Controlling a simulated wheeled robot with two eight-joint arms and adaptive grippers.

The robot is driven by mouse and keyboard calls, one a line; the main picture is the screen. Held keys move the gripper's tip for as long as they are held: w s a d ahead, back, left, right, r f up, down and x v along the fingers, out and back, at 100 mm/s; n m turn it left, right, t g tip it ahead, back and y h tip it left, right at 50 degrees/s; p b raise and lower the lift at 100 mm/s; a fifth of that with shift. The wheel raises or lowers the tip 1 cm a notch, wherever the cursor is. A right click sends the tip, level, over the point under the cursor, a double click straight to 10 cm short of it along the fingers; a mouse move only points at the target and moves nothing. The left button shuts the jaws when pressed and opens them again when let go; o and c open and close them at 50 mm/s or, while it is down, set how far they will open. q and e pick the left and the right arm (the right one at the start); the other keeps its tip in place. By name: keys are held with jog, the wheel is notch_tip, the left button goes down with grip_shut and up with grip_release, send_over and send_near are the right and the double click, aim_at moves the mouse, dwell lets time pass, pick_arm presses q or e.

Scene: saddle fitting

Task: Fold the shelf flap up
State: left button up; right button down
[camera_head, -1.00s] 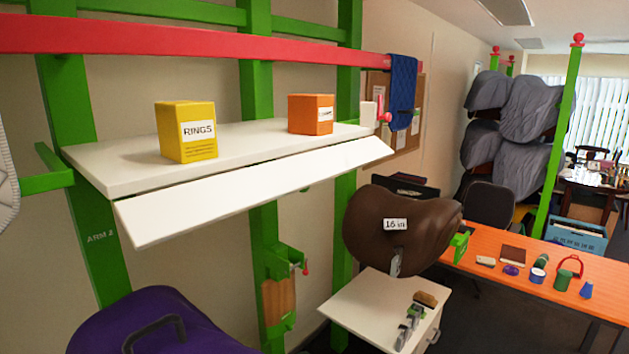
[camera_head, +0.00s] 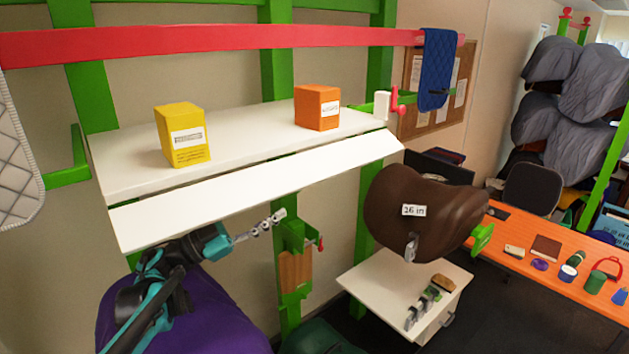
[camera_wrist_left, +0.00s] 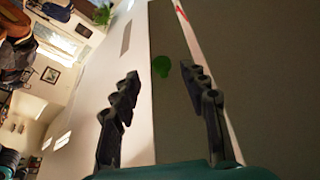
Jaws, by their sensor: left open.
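The white shelf flap (camera_head: 255,192) hangs sloping down along the front edge of the white shelf (camera_head: 245,140). My left gripper (camera_head: 278,217) is below the flap, its fingers pointing right and slightly up. In the left wrist view its two fingers (camera_wrist_left: 160,85) stand apart with nothing gripped, and a long pale surface runs close behind them. I cannot tell whether the gripper touches the flap. My right gripper is not in view.
A yellow box (camera_head: 182,135) and an orange box (camera_head: 317,107) stand on the shelf. A red bar (camera_head: 230,42) runs above it. A brown saddle (camera_head: 420,205) is to the right, above a white cabinet (camera_head: 365,280). A purple object (camera_head: 225,310) lies below my left arm.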

aim_at(295, 189)
pick_arm(q)
jog(key=p+x, duration=0.1)
jog(key=x, duration=0.6)
jog(key=shift+r, duration=0.1)
grip_shut()
